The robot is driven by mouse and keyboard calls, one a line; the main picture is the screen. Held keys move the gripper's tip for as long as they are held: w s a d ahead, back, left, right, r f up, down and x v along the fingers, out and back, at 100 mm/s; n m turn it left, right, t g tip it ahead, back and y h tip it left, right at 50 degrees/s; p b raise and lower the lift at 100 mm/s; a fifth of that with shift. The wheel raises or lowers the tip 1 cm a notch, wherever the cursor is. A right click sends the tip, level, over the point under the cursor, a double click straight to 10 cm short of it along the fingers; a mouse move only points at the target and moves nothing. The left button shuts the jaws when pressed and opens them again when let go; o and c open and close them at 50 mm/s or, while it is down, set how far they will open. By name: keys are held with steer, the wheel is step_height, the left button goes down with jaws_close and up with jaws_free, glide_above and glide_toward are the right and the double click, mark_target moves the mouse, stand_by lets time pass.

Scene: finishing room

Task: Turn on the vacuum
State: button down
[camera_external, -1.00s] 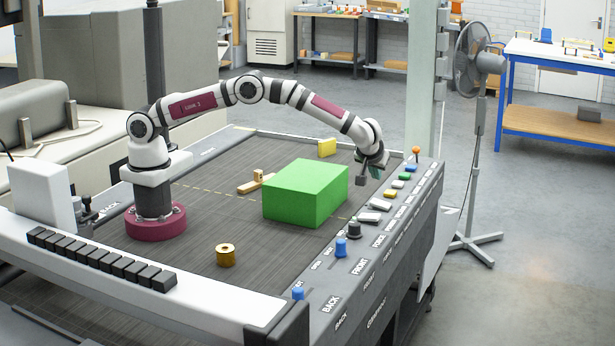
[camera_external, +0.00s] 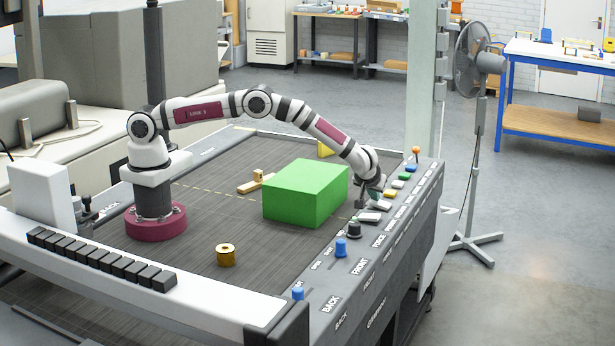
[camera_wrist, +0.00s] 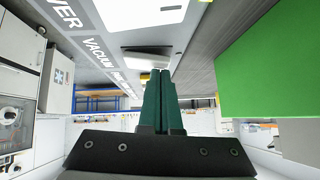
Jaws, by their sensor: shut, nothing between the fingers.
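The control panel (camera_external: 400,225) runs along the right edge of the machine. In the wrist view the word VACUUM (camera_wrist: 97,52) is printed beside a white rocker switch (camera_wrist: 146,58). This appears to be the farther of two white rockers (camera_external: 381,205) in the external view. My gripper (camera_external: 362,204) is shut and empty, pointing down beside the rockers on the bed side. Its green fingers (camera_wrist: 157,74) overlap the lower edge of the vacuum rocker in the wrist view. I cannot tell whether they touch it or which way it is set.
A large green block (camera_external: 306,193) stands on the bed just left of my gripper. The nearer white rocker (camera_external: 369,217), a black knob (camera_external: 353,230) and a yellow button (camera_external: 391,193) are close by. An orange-topped lever (camera_external: 416,151) stands at the panel's far end.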

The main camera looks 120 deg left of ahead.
steer(key=shift+s+f+t, duration=0.15)
steer(key=shift+f+t, duration=0.05)
steer(key=shift+t, duration=0.1)
steer(key=shift+w+r, duration=0.2)
steer(key=shift+w, duration=0.6)
steer(key=shift+r, duration=0.1)
steer(key=shift+r, duration=0.4)
steer(key=r, duration=0.3)
steer(key=shift+s+d+r, duration=0.15)
steer(key=shift+s+r, duration=0.15)
steer(key=s+v, duration=0.1)
steer(key=v, duration=0.8)
steer(key=shift+s+d, duration=0.15)
steer(key=shift+s, duration=0.1)
steer(key=shift+r, duration=0.1)
